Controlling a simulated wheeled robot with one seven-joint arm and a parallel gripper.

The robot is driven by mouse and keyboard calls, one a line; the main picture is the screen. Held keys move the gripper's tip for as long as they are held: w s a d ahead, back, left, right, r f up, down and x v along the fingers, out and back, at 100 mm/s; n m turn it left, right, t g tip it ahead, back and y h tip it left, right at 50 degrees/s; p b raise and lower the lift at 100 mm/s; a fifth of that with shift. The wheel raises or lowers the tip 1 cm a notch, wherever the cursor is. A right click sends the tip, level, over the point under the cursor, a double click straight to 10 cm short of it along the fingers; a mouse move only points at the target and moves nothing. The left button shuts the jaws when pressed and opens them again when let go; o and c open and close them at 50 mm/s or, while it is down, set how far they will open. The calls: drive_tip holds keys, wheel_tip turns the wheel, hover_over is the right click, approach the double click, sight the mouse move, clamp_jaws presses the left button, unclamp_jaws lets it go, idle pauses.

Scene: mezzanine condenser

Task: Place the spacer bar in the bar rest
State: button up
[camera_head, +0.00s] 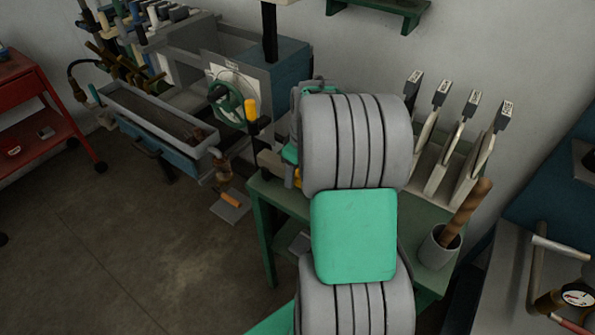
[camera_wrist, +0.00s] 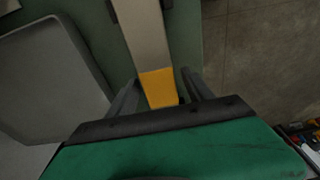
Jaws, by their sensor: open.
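A pale bar with a yellow end (camera_wrist: 158,88), which looks like the spacer bar, runs down from the top of the wrist view over a green surface. My gripper (camera_wrist: 159,82) is open, with one finger on each side of the yellow end. I cannot tell whether either finger touches it. Small dark pieces (camera_wrist: 112,11) flank the bar near the top of the wrist view; I cannot tell whether they belong to the bar rest.
The green bench (camera_head: 262,215) carries a rack of several upright tagged pieces (camera_head: 452,140) and a grey cup (camera_head: 439,248) with a brown roll. A machine with a green handwheel (camera_head: 229,103) stands to the left, a red cart (camera_head: 45,120) farther left. Floor between is open.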

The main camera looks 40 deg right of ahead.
wheel_tip(320, 180, up, 12)
drive_tip(key=s, duration=0.1)
drive_tip(key=s+a+f+m+t, duration=0.1)
drive_tip(key=s+a, duration=0.3)
drive_tip(key=a, duration=0.7)
drive_tip(key=s+a+f+m+t, duration=0.1)
drive_tip(key=s+a, duration=0.4)
drive_tip(key=a, duration=0.6)
drive_tip(key=shift+s+f+m, duration=0.15)
drive_tip(key=shift+f+m, duration=0.45)
drive_tip(key=shift+m, duration=0.2)
drive_tip(key=shift+c, duration=0.2)
